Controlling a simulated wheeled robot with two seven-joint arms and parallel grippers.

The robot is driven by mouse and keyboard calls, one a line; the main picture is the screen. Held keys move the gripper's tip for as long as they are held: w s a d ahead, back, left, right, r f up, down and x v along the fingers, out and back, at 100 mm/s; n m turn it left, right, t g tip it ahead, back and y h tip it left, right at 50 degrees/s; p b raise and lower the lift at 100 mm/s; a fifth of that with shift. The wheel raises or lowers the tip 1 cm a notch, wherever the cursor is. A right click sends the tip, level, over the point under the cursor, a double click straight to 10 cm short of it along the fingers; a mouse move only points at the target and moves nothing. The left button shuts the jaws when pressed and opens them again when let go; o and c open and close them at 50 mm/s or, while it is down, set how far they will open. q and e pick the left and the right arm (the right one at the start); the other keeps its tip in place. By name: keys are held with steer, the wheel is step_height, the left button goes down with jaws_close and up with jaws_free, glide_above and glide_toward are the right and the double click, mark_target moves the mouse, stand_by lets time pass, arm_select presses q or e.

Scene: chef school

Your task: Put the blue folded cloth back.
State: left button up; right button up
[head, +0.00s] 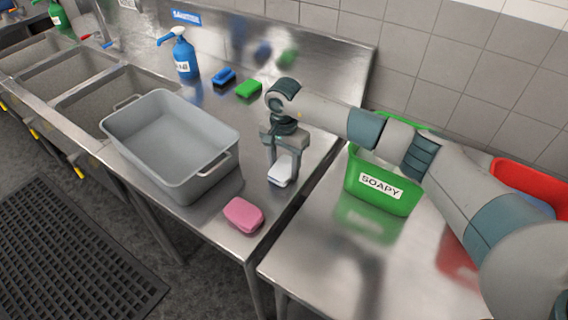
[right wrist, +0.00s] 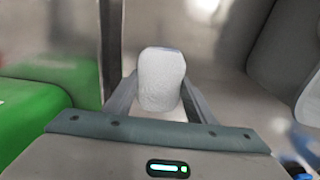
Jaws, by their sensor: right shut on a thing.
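My right gripper (head: 283,158) points down over the steel counter and is shut on a white, rounded block (head: 281,171). In the right wrist view the white block (right wrist: 161,80) sits between the two fingers, with a thin bluish edge at its far end. It is close to the counter top; I cannot tell whether it touches. I see no thing that is clearly a blue folded cloth. A blue patch (head: 537,202) shows inside the red tub (head: 530,180), partly hidden by my right arm. My left gripper is not in view.
A grey tub (head: 150,150) stands left of the gripper, and a pink sponge (head: 243,215) lies at the counter's front edge. Blue (head: 223,77) and green (head: 249,89) sponges lie behind, near a blue spray bottle (head: 184,55). A green SOAPY tub (head: 372,195) stands on the right table.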

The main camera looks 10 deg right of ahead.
mark_target(284, 167)
steer(key=shift+f, duration=0.2)
steer(key=o, duration=1)
steer(key=shift+r, duration=0.1)
steer(key=shift+r, duration=0.1)
steer(key=shift+r+b, duration=2.15)
steer(key=shift+r, duration=3.85)
steer(key=shift+f, duration=0.1)
